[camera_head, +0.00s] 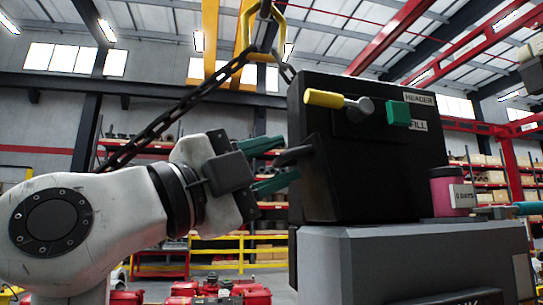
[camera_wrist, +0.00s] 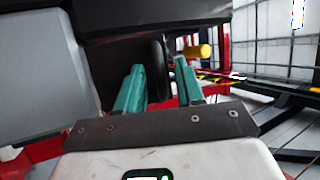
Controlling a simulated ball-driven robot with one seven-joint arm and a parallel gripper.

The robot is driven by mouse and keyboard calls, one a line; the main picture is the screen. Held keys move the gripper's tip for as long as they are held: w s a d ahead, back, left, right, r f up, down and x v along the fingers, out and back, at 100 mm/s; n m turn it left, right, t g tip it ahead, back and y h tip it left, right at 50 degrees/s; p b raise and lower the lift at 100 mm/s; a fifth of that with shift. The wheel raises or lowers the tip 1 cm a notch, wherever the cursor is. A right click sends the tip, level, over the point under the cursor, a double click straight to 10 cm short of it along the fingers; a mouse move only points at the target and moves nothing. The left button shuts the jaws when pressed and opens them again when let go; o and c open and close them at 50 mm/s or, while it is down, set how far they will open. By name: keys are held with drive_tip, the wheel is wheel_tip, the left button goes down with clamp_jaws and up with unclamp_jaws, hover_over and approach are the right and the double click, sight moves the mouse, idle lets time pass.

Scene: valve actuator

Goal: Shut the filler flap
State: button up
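A black box (camera_head: 345,150) stands on a grey cabinet, with labels HEADER and FILL on its face. A green block (camera_head: 398,113) sits beside the FILL label. A yellow-handled lever (camera_head: 325,98) juts left from the face. A dark rounded piece (camera_head: 294,156) sticks out of the box's left side, perhaps part of the filler flap; I cannot tell for sure. It also shows in the wrist view (camera_wrist: 158,72). My gripper (camera_head: 288,159) is open, its teal fingers above and below this piece. In the wrist view the fingers (camera_wrist: 160,63) are apart; I cannot tell whether either touches it.
The grey cabinet (camera_head: 400,262) supports the box. A pink, dark-lidded container (camera_head: 453,192) stands right of the box. A yellow hook (camera_head: 264,35) and a chain hang above. A yellow railing (camera_head: 230,250) and red items are behind.

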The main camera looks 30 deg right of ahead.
drive_tip(key=shift+c, duration=0.3)
clamp_jaws()
idle(0.4)
